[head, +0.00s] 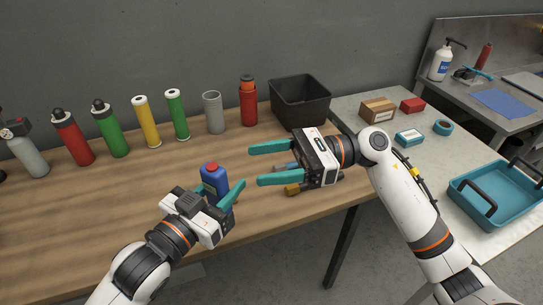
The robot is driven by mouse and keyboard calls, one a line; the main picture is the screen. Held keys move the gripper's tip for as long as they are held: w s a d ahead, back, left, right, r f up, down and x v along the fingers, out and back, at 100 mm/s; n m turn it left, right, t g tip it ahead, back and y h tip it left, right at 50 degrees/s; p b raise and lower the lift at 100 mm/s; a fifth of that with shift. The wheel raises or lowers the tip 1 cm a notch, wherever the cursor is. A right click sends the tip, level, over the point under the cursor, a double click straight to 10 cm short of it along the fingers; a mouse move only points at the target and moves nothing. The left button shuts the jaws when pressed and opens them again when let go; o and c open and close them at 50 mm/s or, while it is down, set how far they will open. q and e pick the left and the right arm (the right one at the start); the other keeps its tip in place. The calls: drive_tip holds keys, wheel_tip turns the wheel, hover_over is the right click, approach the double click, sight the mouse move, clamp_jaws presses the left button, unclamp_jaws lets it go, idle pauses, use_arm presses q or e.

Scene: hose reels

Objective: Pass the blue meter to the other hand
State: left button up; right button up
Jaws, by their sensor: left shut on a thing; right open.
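The blue meter (213,180) is a small blue block with a red top. It stands upright between the teal fingers of my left gripper (224,196), which is shut on it above the wooden table. Its lower part is hidden by the gripper. My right gripper (263,164) is to the right of the meter, open and empty, with its fingers pointing left towards it. A gap remains between the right fingertips and the meter.
Red, green, yellow and grey cylinders (147,121) line the back of the wooden table (90,215). A black bin (301,100) stands at the back right. Small tools (293,189) lie under my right gripper. A teal tray (497,196) and small boxes (377,110) are on the right-hand table.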

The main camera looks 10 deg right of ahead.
sight(200, 171)
drive_tip(key=a, duration=0.4)
drive_tip(key=s+a, duration=0.1)
drive_tip(key=a, duration=0.2)
drive_tip(key=a+r, duration=0.1)
drive_tip(key=a, duration=0.3)
drive_tip(key=shift+s+a, duration=0.15)
drive_tip(key=shift+a, duration=0.2)
drive_tip(key=shift+c, duration=0.4)
drive_tip(key=c, duration=0.9)
use_arm(q)
drive_tip(key=o, duration=1.1)
